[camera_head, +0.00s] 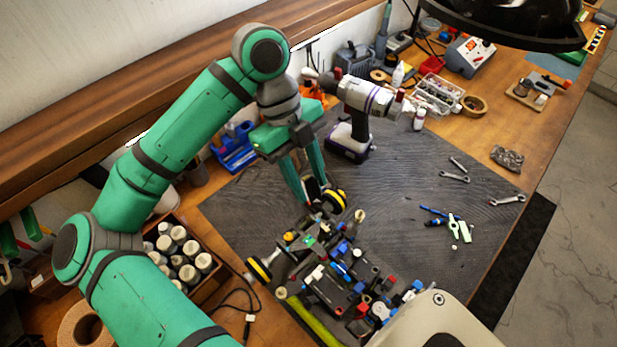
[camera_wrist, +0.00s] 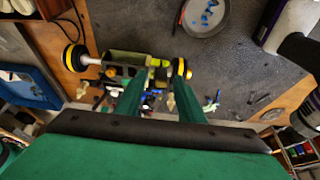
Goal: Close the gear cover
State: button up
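The RC car (camera_head: 345,272) lies on the dark mat, its chassis open with many small coloured parts. Its yellow-and-black wheels (camera_head: 333,201) show at the axle end, with another wheel (camera_head: 259,270) at left. The axle also shows in the wrist view, with a left wheel (camera_wrist: 75,57) and a right wheel (camera_wrist: 182,68). I cannot clearly pick out the gear cover among the parts; an olive-green piece (camera_wrist: 125,57) sits near the axle. My gripper (camera_head: 312,195) points down at the axle end, beside the wheel. In the wrist view its fingers (camera_wrist: 160,92) are apart, with nothing clearly held.
A power drill (camera_head: 362,110) stands behind my gripper. A wooden box of paint jars (camera_head: 185,255) is at left. Wrenches (camera_head: 455,177), a blue tool and light green parts (camera_head: 459,228) lie at right. The mat's right middle is mostly clear.

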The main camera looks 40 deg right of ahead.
jog(key=shift+c, duration=0.3)
grip_shut()
jog(key=shift+s+t, duration=0.15)
jog(key=shift+t, duration=0.15)
jog(key=s+t, duration=0.1)
jog(key=t, duration=0.1)
jog(key=s+t, duration=0.1)
jog(key=t, duration=0.1)
jog(key=shift+s, duration=0.1)
jog(key=t, duration=0.1)
jog(key=s+t, duration=0.1)
jog(key=shift+s+d+f+t+y, duration=0.1)
jog(key=shift+s+f+t+y, duration=0.1)
jog(key=shift+t+y, duration=0.15)
jog(key=shift+s+d+f+t, duration=0.2)
jog(key=shift+s+t, duration=0.25)
jog(key=shift+t, duration=0.4)
